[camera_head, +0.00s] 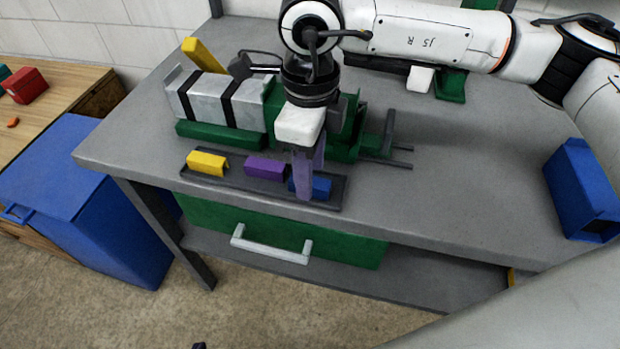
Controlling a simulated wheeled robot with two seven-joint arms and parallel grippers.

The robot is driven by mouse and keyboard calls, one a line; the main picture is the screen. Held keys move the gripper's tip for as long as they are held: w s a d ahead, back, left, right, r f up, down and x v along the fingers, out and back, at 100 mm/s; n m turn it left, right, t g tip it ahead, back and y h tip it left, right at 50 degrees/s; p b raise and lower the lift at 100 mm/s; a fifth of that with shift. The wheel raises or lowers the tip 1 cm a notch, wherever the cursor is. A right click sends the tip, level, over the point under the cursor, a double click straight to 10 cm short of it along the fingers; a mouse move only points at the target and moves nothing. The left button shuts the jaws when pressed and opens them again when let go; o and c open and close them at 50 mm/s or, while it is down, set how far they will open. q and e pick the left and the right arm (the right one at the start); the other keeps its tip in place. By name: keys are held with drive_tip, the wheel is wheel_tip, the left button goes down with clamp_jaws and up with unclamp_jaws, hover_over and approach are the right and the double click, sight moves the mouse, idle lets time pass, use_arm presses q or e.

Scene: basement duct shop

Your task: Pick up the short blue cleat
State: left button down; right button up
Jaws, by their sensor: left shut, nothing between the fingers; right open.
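The short blue cleat (321,187) lies at the right end of a shallow dark tray (240,182) near the front edge of the bench. My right gripper (308,180) points down over that end of the tray. Its purple-grey fingers are open and hide the left part of the blue cleat. I cannot tell whether they touch it. A purple cleat (265,167) lies in the middle of the tray and a yellow one (207,162) at the left end. Only a small dark tip of my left gripper (200,346) shows at the bottom edge, low and away from the bench, shut and empty.
Behind the tray stands a green fixture (222,134) holding a grey metal duct piece (212,98) with black straps. A blue open box (582,190) lies at the bench's right. A blue bin (85,200) stands left of the bench. The bench top (450,190) right of the tray is clear.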

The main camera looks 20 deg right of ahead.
drive_tip(key=shift+f, duration=0.65)
clamp_jaws()
use_arm(q)
drive_tip(key=shift+w+a, duration=0.15)
drive_tip(key=shift+a, duration=0.05)
